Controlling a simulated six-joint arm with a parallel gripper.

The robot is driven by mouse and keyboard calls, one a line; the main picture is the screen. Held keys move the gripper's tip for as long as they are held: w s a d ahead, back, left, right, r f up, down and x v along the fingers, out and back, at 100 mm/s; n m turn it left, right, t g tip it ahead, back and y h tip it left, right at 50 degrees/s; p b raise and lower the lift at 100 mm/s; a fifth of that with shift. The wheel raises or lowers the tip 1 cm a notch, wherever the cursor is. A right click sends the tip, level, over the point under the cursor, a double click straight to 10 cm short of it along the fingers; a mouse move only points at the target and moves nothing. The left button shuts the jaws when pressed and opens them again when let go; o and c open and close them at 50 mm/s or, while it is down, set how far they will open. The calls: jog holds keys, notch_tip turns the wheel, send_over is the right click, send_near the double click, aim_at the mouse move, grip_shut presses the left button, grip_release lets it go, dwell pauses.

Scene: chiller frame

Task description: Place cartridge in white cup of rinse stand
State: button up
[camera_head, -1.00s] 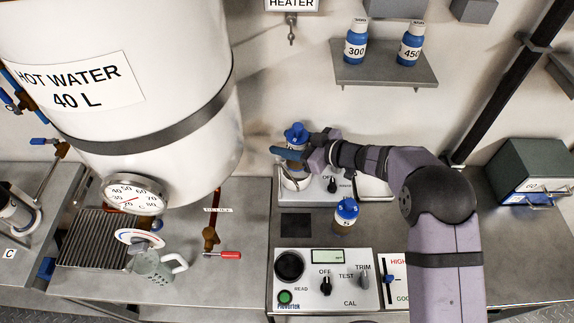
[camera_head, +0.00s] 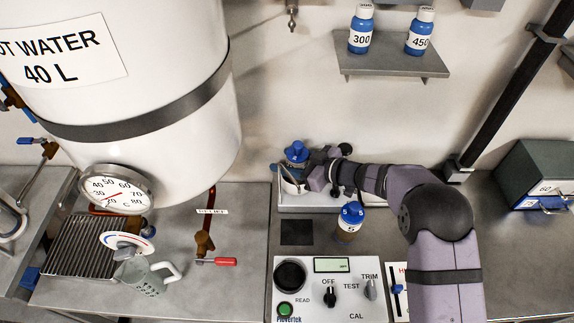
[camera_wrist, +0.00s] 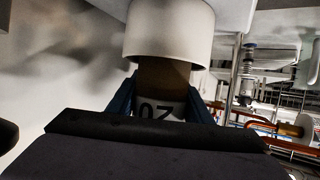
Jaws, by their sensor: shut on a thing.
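The cartridge has a blue cap (camera_head: 296,151) and stands roughly upright at the rinse stand. In the wrist view its amber body (camera_wrist: 165,79) carries a white label (camera_wrist: 158,109) that appears upside down. The white cup (camera_head: 289,186) is directly below it. In the wrist view the cup (camera_wrist: 170,32) hides the cartridge's far end, so that end appears to be inside the rim; how deep, I cannot tell. My gripper (camera_head: 299,168) is shut on the cartridge, with blue fingers on both sides of the label. The rinse stand (camera_head: 310,202) is partly hidden by my arm.
A second blue-capped bottle marked 5 (camera_head: 349,221) stands in front of the stand, close to my arm. A meter panel with knobs (camera_head: 329,290) lies nearer. The hot water tank (camera_head: 150,80) bulges at left. A shelf (camera_head: 391,62) holds two blue bottles.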

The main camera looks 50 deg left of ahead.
aim_at(307, 165)
jog(key=shift+f, duration=0.15)
jog(key=o, duration=1.1)
jog(key=shift+d, duration=0.2)
jog(key=b+v, duration=0.1)
jog(key=v, duration=1)
jog(key=shift+d+r+b, duration=0.25)
jog(key=shift+b, duration=0.15)
